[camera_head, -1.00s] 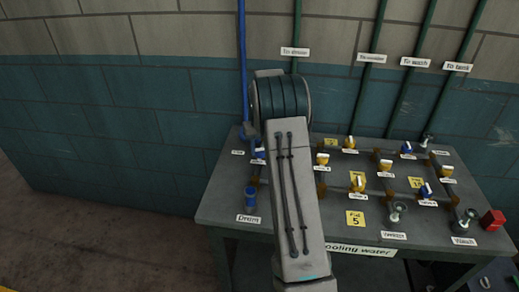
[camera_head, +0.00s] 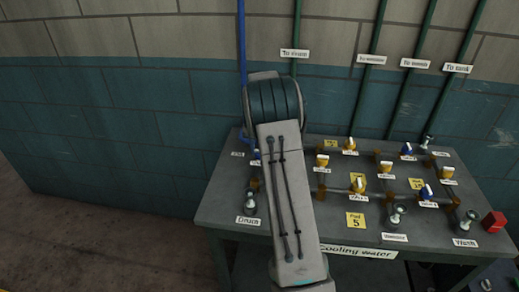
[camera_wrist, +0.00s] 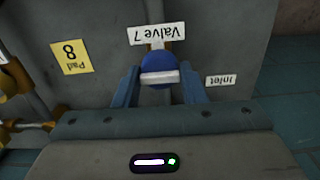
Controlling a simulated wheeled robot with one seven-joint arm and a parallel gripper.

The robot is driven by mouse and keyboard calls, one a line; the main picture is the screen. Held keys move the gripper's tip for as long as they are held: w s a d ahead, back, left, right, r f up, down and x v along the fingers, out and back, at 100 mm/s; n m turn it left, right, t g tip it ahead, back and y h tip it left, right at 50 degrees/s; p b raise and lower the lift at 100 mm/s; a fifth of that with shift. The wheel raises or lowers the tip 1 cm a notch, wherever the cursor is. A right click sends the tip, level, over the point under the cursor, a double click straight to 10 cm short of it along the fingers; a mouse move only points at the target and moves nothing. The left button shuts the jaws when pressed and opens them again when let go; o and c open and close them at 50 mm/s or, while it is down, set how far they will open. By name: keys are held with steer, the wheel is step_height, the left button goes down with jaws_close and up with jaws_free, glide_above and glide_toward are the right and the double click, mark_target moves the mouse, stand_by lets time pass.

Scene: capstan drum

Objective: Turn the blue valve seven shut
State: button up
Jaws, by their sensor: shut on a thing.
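The blue valve seven (camera_wrist: 157,66) shows in the wrist view as a round blue knob with a pale bar across it. The bar lies nearly level in that picture. The "Valve 7" label (camera_wrist: 157,34) beside it appears upside down. My gripper (camera_wrist: 158,77) has a blue finger on each side of the knob and is shut on it. In the head view my arm hides the gripper and most of this valve; only a small blue patch shows left of the arm.
The grey bench (camera_head: 225,212) carries several other valves, including a blue one (camera_head: 426,192) and a yellow-white one (camera_head: 359,186). A red box (camera_head: 493,221) sits at its right edge. The "Pad 8" (camera_wrist: 72,56) and "Inlet" (camera_wrist: 221,81) labels flank the knob. A wall stands behind.

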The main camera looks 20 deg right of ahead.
steer(key=shift+w+r, duration=0.15)
steer(key=o, duration=0.8)
steer(key=shift+o, duration=0.9)
step_height(320, 180, up, 14)
steer(key=shift+b, duration=0.4)
steer(key=shift+a, duration=0.1)
steer(key=s+a+r+n+t, duration=0.1)
steer(key=s+a+r+n, duration=0.15)
steer(key=s+a, duration=0.5)
steer(key=s+a+r+n+t, duration=0.1)
steer(key=s+a+r, duration=0.3)
steer(key=s, duration=0.6)
steer(key=s+a+f+n, duration=0.1)
steer(key=s+a+f, duration=0.2)
steer(key=s, duration=0.5)
steer(key=s+a+f+n+t, duration=0.1)
steer(key=s+a+f, duration=0.3)
steer(key=s, duration=0.5)
steer(key=shift+s+f+n, duration=0.2)
steer(key=shift+f+n, duration=0.25)
steer(key=shift+n, duration=0.3)
